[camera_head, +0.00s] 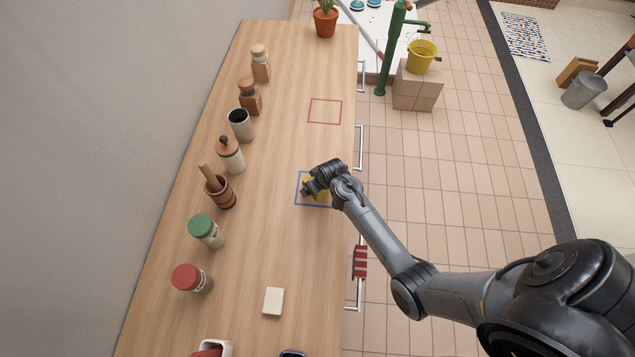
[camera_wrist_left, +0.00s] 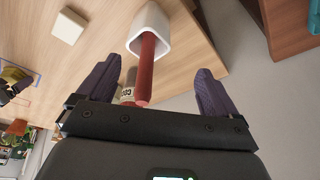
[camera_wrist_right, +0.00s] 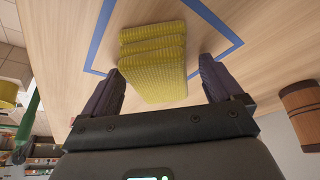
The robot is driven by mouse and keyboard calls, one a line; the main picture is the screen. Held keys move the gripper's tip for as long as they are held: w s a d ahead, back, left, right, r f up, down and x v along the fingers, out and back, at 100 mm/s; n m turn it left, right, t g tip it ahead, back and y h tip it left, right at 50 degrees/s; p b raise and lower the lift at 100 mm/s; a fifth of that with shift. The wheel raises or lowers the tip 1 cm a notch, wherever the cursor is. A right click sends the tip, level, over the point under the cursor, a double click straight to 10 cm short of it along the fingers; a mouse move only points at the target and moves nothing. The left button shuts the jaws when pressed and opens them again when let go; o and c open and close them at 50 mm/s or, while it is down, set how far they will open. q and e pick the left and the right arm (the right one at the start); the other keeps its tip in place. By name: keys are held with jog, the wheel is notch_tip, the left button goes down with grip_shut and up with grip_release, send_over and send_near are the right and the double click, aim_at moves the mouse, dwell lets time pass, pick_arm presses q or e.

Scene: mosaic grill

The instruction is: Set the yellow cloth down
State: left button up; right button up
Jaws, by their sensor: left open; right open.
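The yellow cloth (camera_wrist_right: 153,62) is a folded, ribbed bundle within the blue square outline (camera_wrist_right: 226,27) on the wooden counter. My right gripper (camera_wrist_right: 156,76) is open, one finger on each side of the cloth's near end, with gaps visible beside it. In the head view my right gripper (camera_head: 314,187) is over the blue outline (camera_head: 301,204) and hides most of the cloth (camera_head: 321,194). My left gripper (camera_wrist_left: 157,74) is open in the left wrist view, facing a white holder (camera_wrist_left: 156,24) with a red handle (camera_wrist_left: 147,66) sticking out. The left gripper is outside the head view.
A red square outline (camera_head: 325,111) farther up the counter is empty. A pale block (camera_head: 273,301) lies toward the front. Jars, including a green-lidded one (camera_head: 206,231) and a red-lidded one (camera_head: 192,279), and a mortar (camera_head: 220,192) line the left side. The counter's middle is clear.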

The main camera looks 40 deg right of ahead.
jog(key=p+v, duration=0.2)
jog(key=v, duration=1)
jog(key=s+a+r+n, duration=0.1)
jog(key=s+a+r, duration=0.2)
jog(key=s, duration=0.4)
jog(key=s+a+r, duration=0.2)
jog(key=s+a, duration=0.2)
jog(key=s, duration=0.2)
jog(key=s+a+r+n+g, duration=0.1)
jog(key=s+a+r, duration=0.2)
jog(key=s, duration=0.4)
jog(key=shift+s+a+r+n, duration=0.3)
jog(key=shift+s+a+r, duration=0.05)
jog(key=shift+a, duration=0.25)
notch_tip(320, 180, up, 20)
jog(key=p, duration=2)
jog(key=shift+r+p, duration=0.25)
jog(key=shift+p, duration=0.1)
